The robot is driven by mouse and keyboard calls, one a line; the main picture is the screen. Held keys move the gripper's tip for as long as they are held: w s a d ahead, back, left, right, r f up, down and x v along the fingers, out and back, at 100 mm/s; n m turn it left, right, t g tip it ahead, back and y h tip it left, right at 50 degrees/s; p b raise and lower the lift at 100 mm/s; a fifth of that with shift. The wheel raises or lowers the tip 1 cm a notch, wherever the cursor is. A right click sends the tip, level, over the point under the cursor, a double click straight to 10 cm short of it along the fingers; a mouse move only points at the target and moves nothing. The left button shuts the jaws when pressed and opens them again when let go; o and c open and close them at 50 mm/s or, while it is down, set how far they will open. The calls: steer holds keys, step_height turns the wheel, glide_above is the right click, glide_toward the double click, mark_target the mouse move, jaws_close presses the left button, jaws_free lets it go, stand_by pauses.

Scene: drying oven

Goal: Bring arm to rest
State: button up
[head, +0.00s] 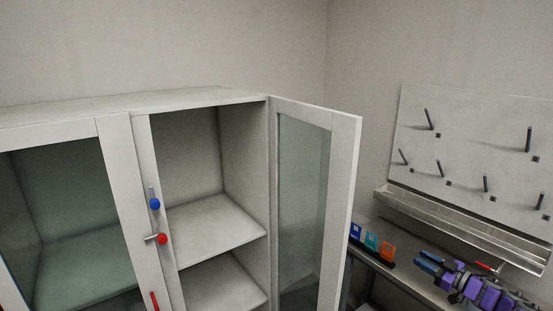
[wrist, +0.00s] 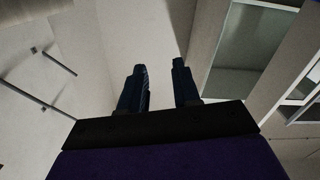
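My gripper (head: 430,260) is at the lower right of the head view, at the end of my purple and black arm. It is in front of the bench and below the pegboard. In the wrist view, the two dark fingers of my gripper (wrist: 160,88) stand apart with an empty gap between them. Beyond the fingers are pale wall and the cabinet. Nothing is held.
A white cabinet (head: 180,98) has its right glass door (head: 302,190) swung open, jutting toward the bench (head: 400,277). Blue and red knobs sit on the cabinet's middle frame. Coloured holders (head: 372,243) stand on the bench. A pegboard (head: 470,150) with pegs and a metal trough (head: 460,230) hang above.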

steer(key=w+r+m+t+h, duration=0.1)
steer(key=w+r+m+h, duration=0.3)
steer(key=r, duration=0.4)
steer(key=w+r+m+t+h, duration=0.1)
steer(key=w+r+h, duration=0.4)
steer(key=r, duration=0.3)
steer(key=s+a+r+m+g+h, duration=0.3)
steer(key=s+a+r+m+h, duration=0.1)
steer(key=s+a+r+h, duration=0.15)
steer(key=s+a+f+g+y, duration=0.1)
steer(key=s+a+f+g, duration=0.3)
steer(key=s+a, duration=0.7)
steer(key=s+a+f+g+y, duration=0.2)
steer(key=s+a, duration=1)
steer(key=s, duration=1.3)
steer(key=s+a+f+g+y, duration=0.2)
steer(key=s+a+f+g, duration=0.4)
steer(key=s, duration=1.2)
steer(key=a+g, duration=0.3)
steer(key=a, duration=0.3)
steer(key=shift+s+f+g, duration=0.3)
steer(key=shift+s+g, duration=0.05)
steer(key=shift+g, duration=0.05)
